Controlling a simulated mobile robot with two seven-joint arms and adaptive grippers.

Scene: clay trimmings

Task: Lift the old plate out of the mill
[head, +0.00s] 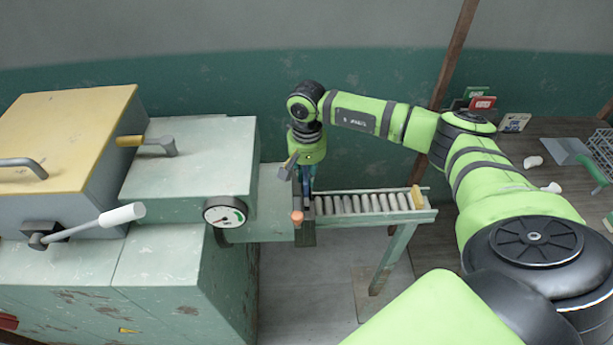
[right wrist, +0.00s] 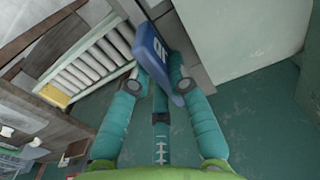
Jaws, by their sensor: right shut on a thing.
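My right gripper (head: 306,178) points down at the outlet end of the mill (head: 190,185), where the roller conveyor starts. In the head view the plate is mostly hidden by the gripper, with a narrow blue strip showing. My left gripper is not in view.
The roller conveyor (head: 370,203) runs right from the mill, with a yellowish block (head: 417,197) at its end. An orange knob (head: 297,216) stands close to the gripper. A white-handled lever (head: 95,224) and a gauge (head: 225,212) are on the machine. A cluttered bench (head: 560,150) is at right.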

